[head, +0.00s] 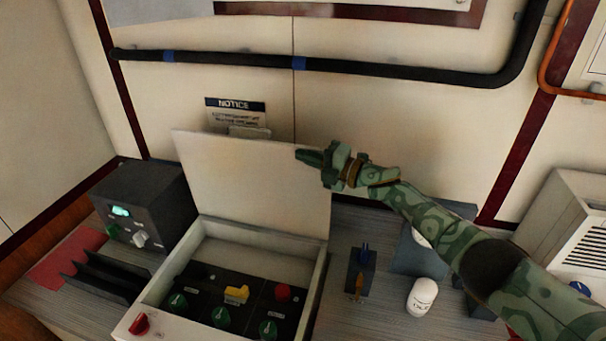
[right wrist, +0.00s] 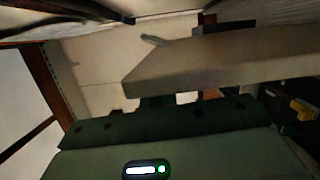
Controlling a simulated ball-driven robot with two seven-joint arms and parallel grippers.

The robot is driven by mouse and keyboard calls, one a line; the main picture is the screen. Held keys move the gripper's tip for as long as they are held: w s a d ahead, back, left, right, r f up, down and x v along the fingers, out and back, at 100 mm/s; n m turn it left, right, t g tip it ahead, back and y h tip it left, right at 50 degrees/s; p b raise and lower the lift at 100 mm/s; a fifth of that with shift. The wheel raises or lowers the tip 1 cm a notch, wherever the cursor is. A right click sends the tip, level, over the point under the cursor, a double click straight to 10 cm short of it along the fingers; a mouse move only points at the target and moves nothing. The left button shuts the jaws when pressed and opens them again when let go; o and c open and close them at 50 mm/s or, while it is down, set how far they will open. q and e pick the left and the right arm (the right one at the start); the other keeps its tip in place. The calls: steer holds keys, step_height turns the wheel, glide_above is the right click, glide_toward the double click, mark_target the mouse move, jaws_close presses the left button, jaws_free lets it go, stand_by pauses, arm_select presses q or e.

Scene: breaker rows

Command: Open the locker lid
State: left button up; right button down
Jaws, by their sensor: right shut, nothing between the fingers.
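The locker (head: 159,297) is a white box on the counter. Its lid (head: 250,178) stands raised at the back, close to upright. Inside is a black panel (head: 204,312) with green knobs, a yellow switch (head: 236,294) and a red button (head: 283,292). My right gripper (head: 306,156) is shut and empty, its tips at the lid's upper right corner. I cannot tell whether they touch it. In the right wrist view the lid (right wrist: 215,68) shows as a pale slab just beyond the gripper. My left gripper is not in view.
A dark device (head: 147,208) with a green display stands left of the locker, near black slotted racks (head: 105,276). Right of it are a small blue-levered block (head: 361,270) and a white bottle (head: 422,297). A black pipe (head: 400,70) runs along the back wall.

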steer(key=shift+w+d+r+m, duration=0.1)
steer(key=shift+w+d+m, duration=0.15)
steer(key=shift+w, duration=0.3)
